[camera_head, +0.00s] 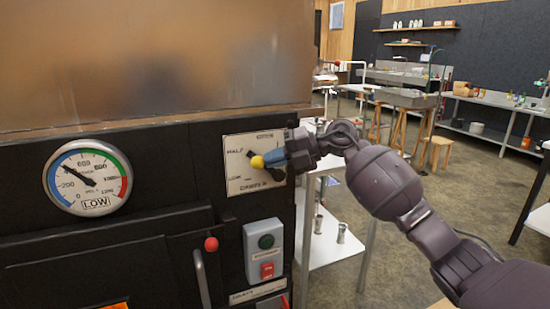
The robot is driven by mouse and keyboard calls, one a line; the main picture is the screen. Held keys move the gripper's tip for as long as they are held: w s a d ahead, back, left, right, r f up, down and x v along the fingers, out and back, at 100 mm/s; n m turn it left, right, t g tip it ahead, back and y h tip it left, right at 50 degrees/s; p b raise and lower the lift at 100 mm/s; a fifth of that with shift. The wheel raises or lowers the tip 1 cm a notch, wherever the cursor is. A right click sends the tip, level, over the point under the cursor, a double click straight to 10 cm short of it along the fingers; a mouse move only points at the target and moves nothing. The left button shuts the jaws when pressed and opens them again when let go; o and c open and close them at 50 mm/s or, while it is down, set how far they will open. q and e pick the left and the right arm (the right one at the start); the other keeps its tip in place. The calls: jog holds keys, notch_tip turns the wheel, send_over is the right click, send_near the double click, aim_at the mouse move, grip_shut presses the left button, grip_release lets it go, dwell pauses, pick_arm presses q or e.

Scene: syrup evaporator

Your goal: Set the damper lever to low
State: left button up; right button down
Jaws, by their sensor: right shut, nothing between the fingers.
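The damper lever's yellow knob (257,162) sits in front of a white label plate (240,184) on the black front of the evaporator. The plate reads HALF at upper left; smaller print at lower left and along the bottom is too blurred to read surely. My left gripper is out of view.
A round gauge (87,178) is at left. A white shelf stand (335,246) is just right of the evaporator. Open floor lies beyond.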

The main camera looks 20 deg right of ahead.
aim_at(260, 166)
jog(key=a+n+h+p, duration=0.1)
jog(key=a+h+p, duration=0.1)
jog(key=h+p, duration=0.1)
jog(key=shift+s+a+p, duration=0.15)
jog(key=shift+a+p, duration=0.05)
jog(key=shift+p, duration=0.4)
jog(key=shift+a+f+g+h+p, duration=0.25)
jog(key=shift+f+g+h+p, duration=0.1)
jog(key=shift+h, duration=0.15)
jog(key=shift+a+f+n+h+p, duration=0.25)
jog(key=shift+f+n+h+p, duration=0.05)
jog(key=shift+p, duration=0.05)
pick_arm(q)
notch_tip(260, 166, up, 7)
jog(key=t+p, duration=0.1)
jog(key=p, duration=0.1)
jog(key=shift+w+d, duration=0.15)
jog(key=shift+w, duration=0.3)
pick_arm(e)
jog(key=f+h, duration=0.1)
jog(key=f, duration=0.1)
jog(key=a+f+h, duration=0.1)
jog(key=f, duration=0.1)
jog(key=shift+a, duration=0.15)
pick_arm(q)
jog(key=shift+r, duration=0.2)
